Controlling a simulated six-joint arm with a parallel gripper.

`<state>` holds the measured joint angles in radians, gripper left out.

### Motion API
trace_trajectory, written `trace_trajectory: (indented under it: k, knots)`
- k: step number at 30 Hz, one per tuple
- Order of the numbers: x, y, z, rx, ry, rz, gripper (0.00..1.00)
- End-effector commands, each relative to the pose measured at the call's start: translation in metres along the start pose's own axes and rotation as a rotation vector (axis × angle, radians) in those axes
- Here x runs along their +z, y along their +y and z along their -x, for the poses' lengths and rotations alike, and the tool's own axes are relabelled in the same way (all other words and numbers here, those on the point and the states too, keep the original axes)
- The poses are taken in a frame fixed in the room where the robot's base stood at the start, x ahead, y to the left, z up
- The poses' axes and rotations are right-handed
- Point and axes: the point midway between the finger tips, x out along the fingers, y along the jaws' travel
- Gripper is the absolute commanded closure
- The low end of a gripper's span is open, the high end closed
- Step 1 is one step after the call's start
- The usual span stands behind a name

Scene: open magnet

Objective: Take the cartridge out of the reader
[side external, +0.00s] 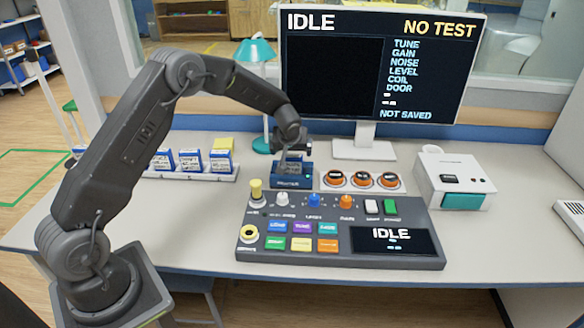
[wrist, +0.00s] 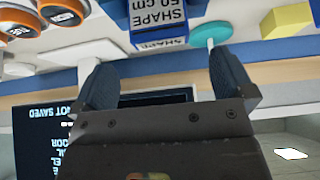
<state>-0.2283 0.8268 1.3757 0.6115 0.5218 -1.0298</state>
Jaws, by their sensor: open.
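The cartridge (side external: 291,165) is a small blue block with a pale label. It sits upright in the blue reader (side external: 291,182) at the middle of the desk, behind the control panel. In the wrist view the cartridge (wrist: 158,14) shows at the top edge, its white label reading "SHAPE 50 cm". My gripper (wrist: 160,65) is open and empty, its two dark fingers spread wide. The cartridge lies beyond the fingertips, between their lines. In the side view my gripper (side external: 293,148) is right above the cartridge; its fingers are hard to make out there.
A white rack (side external: 190,174) with several blue cartridges stands left of the reader. Orange-rimmed round holders (side external: 362,180) are to its right. The control panel (side external: 340,250) lies in front, a teal lamp (side external: 256,50) and large monitor (side external: 375,65) behind. A white box (side external: 452,180) stands farther right.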

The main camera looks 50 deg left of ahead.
Motion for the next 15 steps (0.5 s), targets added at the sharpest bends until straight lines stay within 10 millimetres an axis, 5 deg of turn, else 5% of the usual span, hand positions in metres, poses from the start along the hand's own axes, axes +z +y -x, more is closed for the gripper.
trace_trajectory:
  k: [15]
  knots:
    - [-0.002, 0.0, -0.057, 0.001, 0.0, 0.0, 0.0]
